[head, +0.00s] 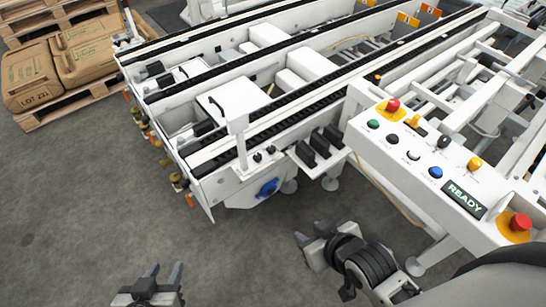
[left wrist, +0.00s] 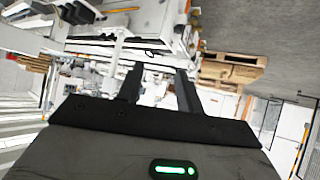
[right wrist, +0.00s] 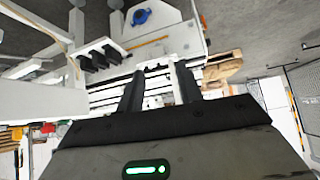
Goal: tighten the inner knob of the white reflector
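The white reflector (head: 237,124) is a small white plate on a thin upright post at the near end of the conveyor frame. Two small black knobs, one nearer the post (head: 257,157) and one farther right (head: 270,149), sit beside its foot; how tight they are cannot be seen. My left gripper (head: 164,271) is open and empty over the floor, below and left of the reflector. My right gripper (head: 310,234) is open and empty over the floor, below and right of the knobs. Neither gripper touches the reflector. Both show open fingers in the left wrist view (left wrist: 160,85) and right wrist view (right wrist: 157,88).
A blue knob (head: 267,187) sits on the frame's end plate below the reflector. Black blocks (head: 320,143) stand on a bracket to the right. A control panel (head: 430,165) with buttons and a READY display juts out at right. Open floor (head: 90,200) lies left.

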